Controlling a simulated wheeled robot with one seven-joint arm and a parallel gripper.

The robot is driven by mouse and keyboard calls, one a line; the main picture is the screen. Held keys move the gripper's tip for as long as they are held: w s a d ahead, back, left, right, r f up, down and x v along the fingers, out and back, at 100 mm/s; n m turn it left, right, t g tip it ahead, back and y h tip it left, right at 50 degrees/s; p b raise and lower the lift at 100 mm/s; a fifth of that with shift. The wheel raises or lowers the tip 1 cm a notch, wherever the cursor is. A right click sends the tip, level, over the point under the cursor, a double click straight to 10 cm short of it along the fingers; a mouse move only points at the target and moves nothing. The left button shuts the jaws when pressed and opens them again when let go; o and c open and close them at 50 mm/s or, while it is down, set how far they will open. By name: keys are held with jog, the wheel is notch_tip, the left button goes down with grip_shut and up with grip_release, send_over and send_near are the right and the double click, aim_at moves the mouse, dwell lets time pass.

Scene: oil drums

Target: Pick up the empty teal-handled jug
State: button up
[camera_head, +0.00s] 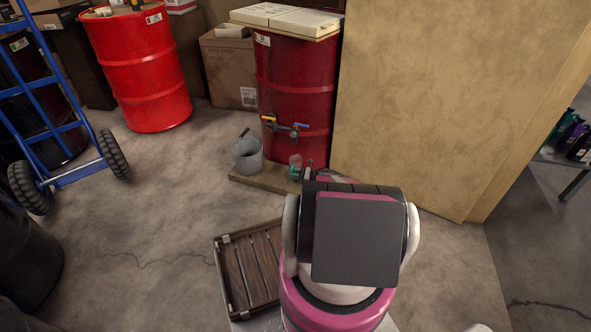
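The jug (295,172) is small and clear with a teal part. It stands on the low wooden board (265,178) in front of the dark red drum, just left of the end of my arm. Its right side is close to or partly covered by my arm, and I cannot tell if they touch. My gripper (309,170) is mostly hidden behind the large grey and pink link of my arm. Only a small dark part shows beside the jug, so its fingers cannot be made out.
A grey metal bucket (247,155) stands left of the jug. The dark red drum (296,90) has taps with blue and yellow handles (284,126) above the jug. A tan panel (430,100) stands to the right. A slatted wooden crate (247,265) lies in front.

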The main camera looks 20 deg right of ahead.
jog(key=shift+w+a, duration=0.15)
jog(key=shift+a, duration=0.15)
grip_shut()
jog(key=shift+r, duration=0.2)
